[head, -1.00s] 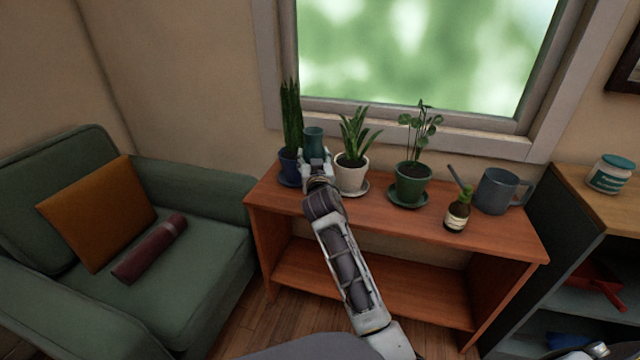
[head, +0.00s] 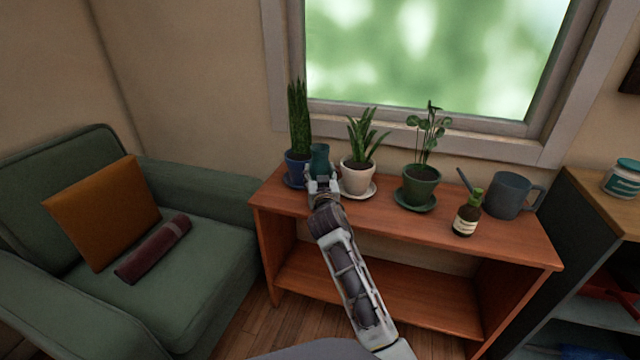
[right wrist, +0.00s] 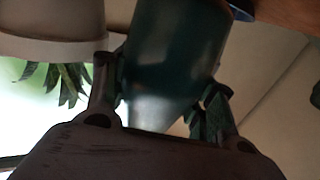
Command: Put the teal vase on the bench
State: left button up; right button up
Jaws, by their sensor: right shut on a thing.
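The teal vase (head: 319,160) is at the left end of the wooden bench (head: 460,245), between a blue pot and a white pot. My right gripper (head: 320,177) is shut on the vase, its fingers on either side. In the right wrist view the vase (right wrist: 175,55) fills the space between the fingers of the gripper (right wrist: 160,95). The vase looks upright and at or very near the bench top; I cannot tell for sure whether it touches. My left gripper is not in view.
Close by stand the blue pot (head: 297,168) and the white pot (head: 357,178). Bare bench top lies in front of the pots. A green armchair (head: 190,265) stands left.

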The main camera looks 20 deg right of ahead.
jog(key=shift+f+b, duration=0.35)
jog(key=shift+f, duration=1.05)
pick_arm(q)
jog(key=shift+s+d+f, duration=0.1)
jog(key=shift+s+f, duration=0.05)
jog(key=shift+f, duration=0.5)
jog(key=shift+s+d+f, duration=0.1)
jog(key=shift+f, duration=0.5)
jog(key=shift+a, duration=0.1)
pick_arm(e)
jog(key=o, duration=0.9)
jog(key=shift+f, duration=0.15)
jog(key=o, duration=0.5)
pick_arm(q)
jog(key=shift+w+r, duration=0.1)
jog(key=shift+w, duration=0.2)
